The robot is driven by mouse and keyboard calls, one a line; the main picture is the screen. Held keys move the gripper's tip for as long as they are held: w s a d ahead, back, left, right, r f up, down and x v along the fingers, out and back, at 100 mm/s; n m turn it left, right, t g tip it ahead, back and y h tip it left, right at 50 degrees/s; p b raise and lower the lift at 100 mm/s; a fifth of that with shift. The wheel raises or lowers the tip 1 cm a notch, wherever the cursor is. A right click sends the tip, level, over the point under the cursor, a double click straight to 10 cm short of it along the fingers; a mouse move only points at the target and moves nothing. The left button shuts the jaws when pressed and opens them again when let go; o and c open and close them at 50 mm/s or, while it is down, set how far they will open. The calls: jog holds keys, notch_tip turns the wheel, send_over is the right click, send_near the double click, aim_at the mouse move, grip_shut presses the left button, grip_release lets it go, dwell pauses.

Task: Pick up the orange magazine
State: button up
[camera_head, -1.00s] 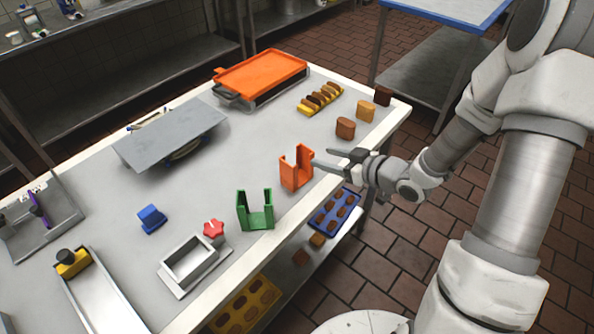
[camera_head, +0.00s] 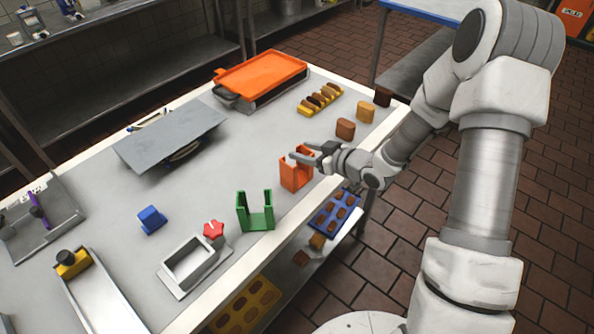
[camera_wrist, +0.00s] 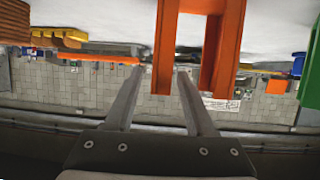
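The orange magazine (camera_head: 294,178) stands upright on the table near its front edge, an open-topped holder with tall side walls. In the wrist view the orange magazine (camera_wrist: 228,45) rises close ahead, with two orange uprights showing. My gripper (camera_head: 296,154) is at the magazine's top, its two fingers apart. In the wrist view my gripper (camera_wrist: 159,71) is open, with one upright showing between the fingertips and the right finger between the two uprights. I cannot tell whether the fingers touch the magazine.
A similar green magazine (camera_head: 256,212) stands just left of the orange one. Bread pieces (camera_head: 345,129) lie to the right. An orange-topped press (camera_head: 262,72) is at the back, and a metal mould (camera_head: 187,262) is at the front left.

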grip_shut()
dwell(1.2)
